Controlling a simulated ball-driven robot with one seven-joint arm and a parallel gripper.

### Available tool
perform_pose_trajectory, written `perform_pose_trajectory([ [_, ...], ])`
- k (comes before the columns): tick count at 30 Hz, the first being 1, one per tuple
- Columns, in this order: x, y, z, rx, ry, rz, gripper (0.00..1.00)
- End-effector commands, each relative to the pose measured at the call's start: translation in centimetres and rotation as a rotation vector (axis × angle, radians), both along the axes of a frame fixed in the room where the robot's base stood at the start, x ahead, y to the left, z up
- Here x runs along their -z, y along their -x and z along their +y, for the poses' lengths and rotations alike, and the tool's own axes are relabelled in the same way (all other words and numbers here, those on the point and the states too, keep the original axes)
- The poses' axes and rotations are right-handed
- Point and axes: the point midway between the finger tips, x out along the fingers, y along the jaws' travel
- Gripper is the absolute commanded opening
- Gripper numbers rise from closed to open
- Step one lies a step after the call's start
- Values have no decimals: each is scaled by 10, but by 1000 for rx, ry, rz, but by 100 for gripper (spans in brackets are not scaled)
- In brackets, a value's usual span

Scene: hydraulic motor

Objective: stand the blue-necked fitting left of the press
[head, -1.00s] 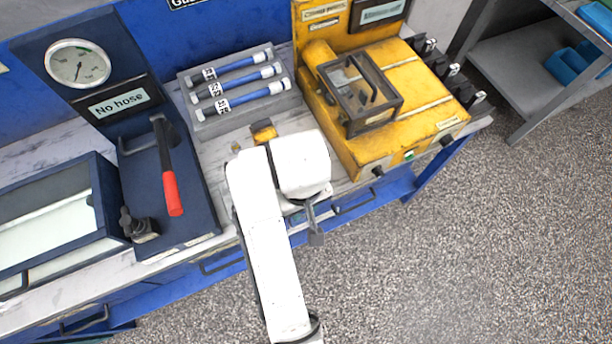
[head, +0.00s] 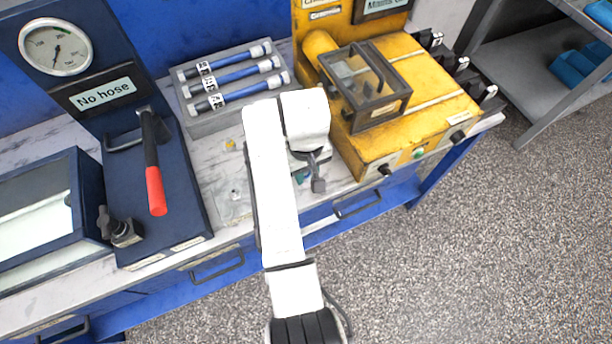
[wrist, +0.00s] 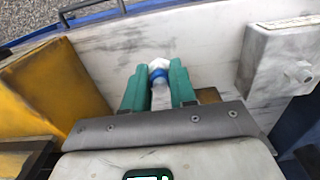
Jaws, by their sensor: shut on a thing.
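My gripper (wrist: 158,88) is shut on the blue-necked fitting (wrist: 159,72), with its teal fingers on either side. The fitting shows a pale top and a blue ring; its lower part is mostly hidden between the fingers. In the head view the white arm hides the fitting, and only a bit of teal finger shows. The yellow machine, seemingly the press (head: 430,100), stands right of the arm on the bench. Its yellow side also shows at the left of the wrist view (wrist: 55,85). Whether the fitting touches the bench, I cannot tell.
A grey tray of blue hoses (head: 205,125) lies behind the arm. A dark blue gauge stand (head: 175,215) with a red-handled lever (head: 155,190) stands left. A pale block (wrist: 280,60) is right in the wrist view.

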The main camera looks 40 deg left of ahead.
Motion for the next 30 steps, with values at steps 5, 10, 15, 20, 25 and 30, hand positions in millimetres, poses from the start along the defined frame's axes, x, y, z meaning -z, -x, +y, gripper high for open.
perform_pose_trajectory([
  [5,20,-2,1,-1,4,4,0],
  [10,34,-2,2,-1,1,1,0],
  [15,34,-2,2,0,0,0,0],
  [20,37,-2,1,0,1,0,0],
  [25,37,-2,1,0,1,1,39],
  [30,37,-2,1,0,1,0,51],
])
